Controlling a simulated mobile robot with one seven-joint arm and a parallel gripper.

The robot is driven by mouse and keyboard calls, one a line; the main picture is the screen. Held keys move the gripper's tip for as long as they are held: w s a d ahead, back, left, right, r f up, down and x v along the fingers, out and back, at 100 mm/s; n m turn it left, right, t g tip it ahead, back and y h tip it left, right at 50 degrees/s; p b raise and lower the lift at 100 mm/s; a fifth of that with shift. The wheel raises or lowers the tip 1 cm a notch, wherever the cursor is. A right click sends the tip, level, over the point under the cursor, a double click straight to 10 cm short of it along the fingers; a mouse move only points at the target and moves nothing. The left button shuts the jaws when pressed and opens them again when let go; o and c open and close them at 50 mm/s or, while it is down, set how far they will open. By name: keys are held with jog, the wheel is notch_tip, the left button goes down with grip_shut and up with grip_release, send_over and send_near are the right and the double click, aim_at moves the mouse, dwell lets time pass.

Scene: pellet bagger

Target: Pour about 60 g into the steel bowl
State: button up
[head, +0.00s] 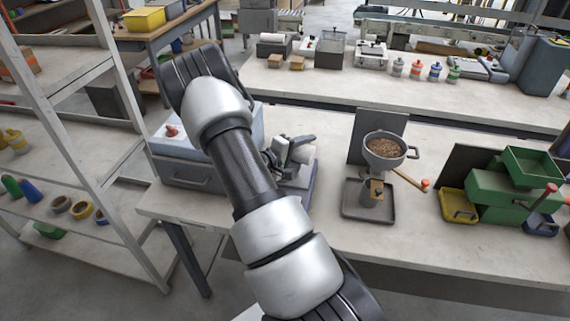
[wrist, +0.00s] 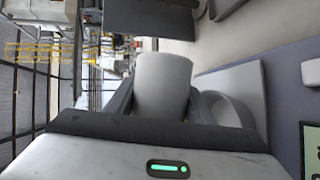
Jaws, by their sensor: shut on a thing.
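My gripper (head: 290,152) is at the left part of the near bench, over a blue-grey weighing scale (head: 306,188), partly hidden by my arm. In the wrist view my gripper (wrist: 160,100) is shut on a pale grey cylindrical cup (wrist: 163,82). The inside of the cup cannot be seen. A curved grey form, likely the steel bowl (wrist: 226,106), is just right of the cup in the wrist view. It is largely hidden by the gripper, and its contents are not visible. Part of the scale's display (wrist: 313,148) shows at the right edge, but no reading is legible.
A hopper of brown pellets (head: 383,147) with an orange-knobbed lever (head: 424,184) stands over a dark tray (head: 350,212). A green machine (head: 500,193) stands farther right. A blue-grey box (head: 185,172) is at left. Bare bench lies between scale and tray.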

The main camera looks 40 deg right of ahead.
jog(key=shift+w+a+r+n+g+h+p, duration=0.15)
jog(key=shift+r+n+h+p, duration=0.2)
jog(key=shift+n, duration=0.25)
jog(key=shift+w+r+n+g+h+p, duration=0.2)
jog(key=shift+n+h+p, duration=0.15)
jog(key=shift+n, duration=0.25)
dwell(1.4)
jog(key=shift+w+a+r+n+h+b, duration=0.1)
jog(key=shift+w+r+n+h+b, duration=0.15)
jog(key=shift+n, duration=0.3)
jog(key=shift+w+a+r+n+h+b, duration=0.1)
jog(key=shift+n+h, duration=0.25)
jog(key=shift+n, duration=0.15)
jog(key=shift+w+a+r+n+h+b, duration=0.1)
jog(key=shift+w+r+n+h+b, duration=0.15)
jog(key=shift+n, duration=0.3)
dwell(3.4)
jog(key=shift+s, duration=0.15)
